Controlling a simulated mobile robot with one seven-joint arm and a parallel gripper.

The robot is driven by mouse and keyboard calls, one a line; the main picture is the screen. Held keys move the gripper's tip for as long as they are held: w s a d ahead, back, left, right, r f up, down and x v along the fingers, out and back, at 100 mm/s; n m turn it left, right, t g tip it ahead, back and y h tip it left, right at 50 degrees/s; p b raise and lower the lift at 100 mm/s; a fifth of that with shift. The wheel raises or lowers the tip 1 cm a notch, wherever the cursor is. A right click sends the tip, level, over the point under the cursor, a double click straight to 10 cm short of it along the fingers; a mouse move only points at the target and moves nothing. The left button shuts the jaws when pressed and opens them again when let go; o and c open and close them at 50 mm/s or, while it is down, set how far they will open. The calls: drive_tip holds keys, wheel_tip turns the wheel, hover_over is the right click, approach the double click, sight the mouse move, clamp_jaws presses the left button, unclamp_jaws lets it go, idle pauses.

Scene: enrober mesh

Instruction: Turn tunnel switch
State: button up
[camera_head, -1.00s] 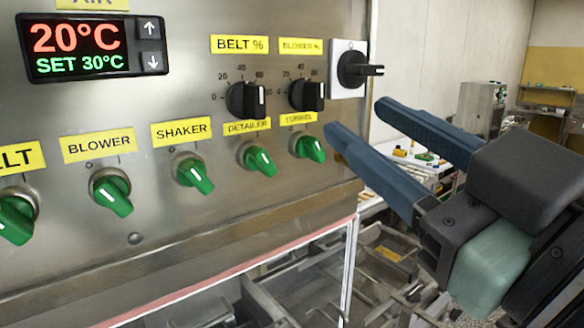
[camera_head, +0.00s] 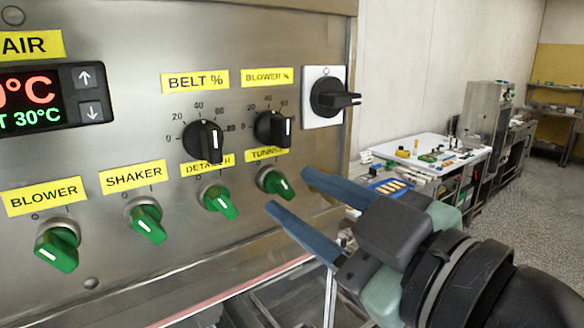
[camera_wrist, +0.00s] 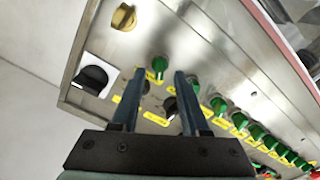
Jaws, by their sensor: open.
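The tunnel switch (camera_head: 274,181) is a green knob at the right end of the lower row on the steel panel, under a yellow TUNNEL label (camera_head: 267,154). Its handle is tilted, with the white mark toward the lower right. My gripper (camera_head: 288,189) is open and empty, its two blue fingers pointing at the panel just right of this knob. In the wrist view, a green knob (camera_wrist: 159,66), likely the tunnel switch, appears between the fingertips (camera_wrist: 160,73). I see no contact; the exact gap is unclear.
Green detailer (camera_head: 219,201), shaker (camera_head: 147,222) and blower (camera_head: 58,247) knobs stand to the left. Black BELT % (camera_head: 203,140) and BLOWER % (camera_head: 272,129) dials are above. A black rotary switch (camera_head: 332,98) is at upper right. A cluttered table (camera_head: 425,150) stands behind.

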sight(280, 186)
drive_tip(key=shift+x, duration=1.2)
clamp_jaws()
